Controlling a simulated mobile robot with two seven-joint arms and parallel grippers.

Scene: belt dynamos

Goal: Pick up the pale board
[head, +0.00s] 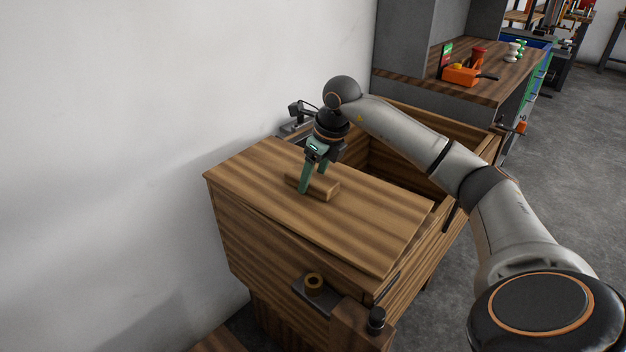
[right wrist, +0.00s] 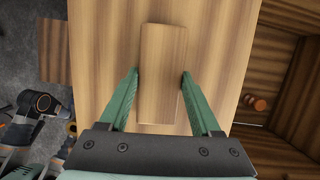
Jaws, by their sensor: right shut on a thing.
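The pale board (head: 385,220) is a flat wooden panel over the near-left part of the wooden box (head: 245,245). A small wooden block (head: 325,190) stands up on its top like a handle. My right gripper (head: 313,180) comes down from above and is shut on this block. In the right wrist view, the green fingers of the right gripper (right wrist: 160,76) press on both long sides of the block (right wrist: 162,60), with the board (right wrist: 100,50) beneath. I cannot tell whether the board rests on the box or is slightly raised.
The box is open behind and right of the board, showing its inner wall (head: 390,170). A white wall (head: 130,120) stands close on the left. A workbench (head: 500,75) holds an orange object (head: 461,76).

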